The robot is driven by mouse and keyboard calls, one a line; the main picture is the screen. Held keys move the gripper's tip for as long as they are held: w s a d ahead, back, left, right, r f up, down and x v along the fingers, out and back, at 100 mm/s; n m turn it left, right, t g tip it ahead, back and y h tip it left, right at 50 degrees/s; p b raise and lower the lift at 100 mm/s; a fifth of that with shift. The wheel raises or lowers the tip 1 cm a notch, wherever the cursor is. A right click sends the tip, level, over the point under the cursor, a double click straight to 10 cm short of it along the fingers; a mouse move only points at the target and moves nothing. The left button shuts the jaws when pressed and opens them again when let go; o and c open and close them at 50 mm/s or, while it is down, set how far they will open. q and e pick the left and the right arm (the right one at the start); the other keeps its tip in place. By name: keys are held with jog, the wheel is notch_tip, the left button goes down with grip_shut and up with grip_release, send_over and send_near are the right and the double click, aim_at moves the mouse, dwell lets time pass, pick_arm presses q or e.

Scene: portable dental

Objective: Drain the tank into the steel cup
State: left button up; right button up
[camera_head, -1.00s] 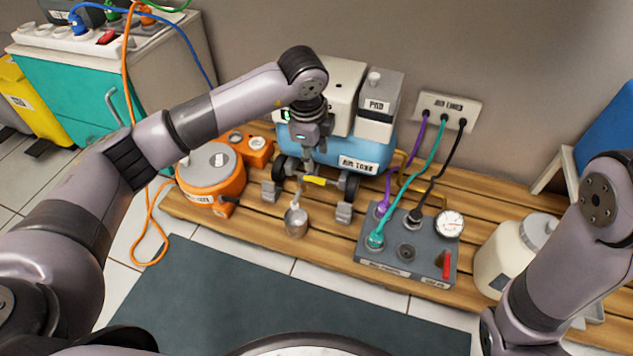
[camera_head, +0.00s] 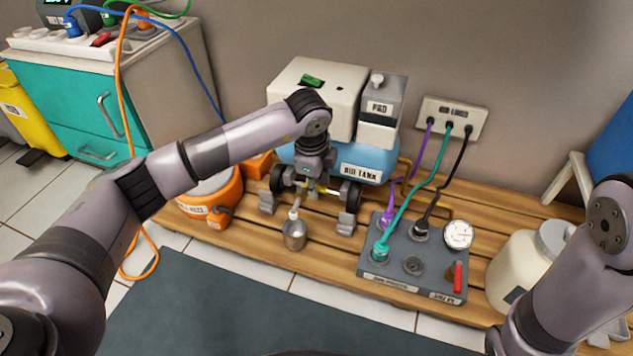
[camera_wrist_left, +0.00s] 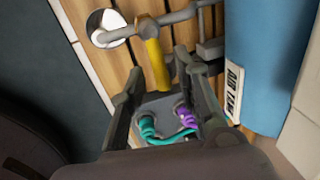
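The blue tank (camera_head: 385,163), marked as a tank on its label, stands on the wooden pallet under the compressor. A drain pipe with a pale spout (camera_head: 294,212) comes out low at its front. The steel cup (camera_head: 295,236) stands upright beneath the spout; its round opening (camera_wrist_left: 107,27) shows in the left wrist view. My left gripper (camera_head: 311,190) is at the drain, largely covering the yellow valve lever in the head view. In the left wrist view the gripper (camera_wrist_left: 158,78) is open, with the yellow lever (camera_wrist_left: 155,58) between its fingertips. My right gripper is out of view.
A grey manifold box (camera_head: 410,270) with hoses and a gauge (camera_head: 459,235) sits right of the cup. An orange pot (camera_head: 222,205) stands left, a cream jug (camera_head: 518,262) right. A dark mat (camera_head: 250,305) lies in front of the pallet.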

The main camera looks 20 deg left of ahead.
pick_arm(q)
grip_shut()
dwell(0.4)
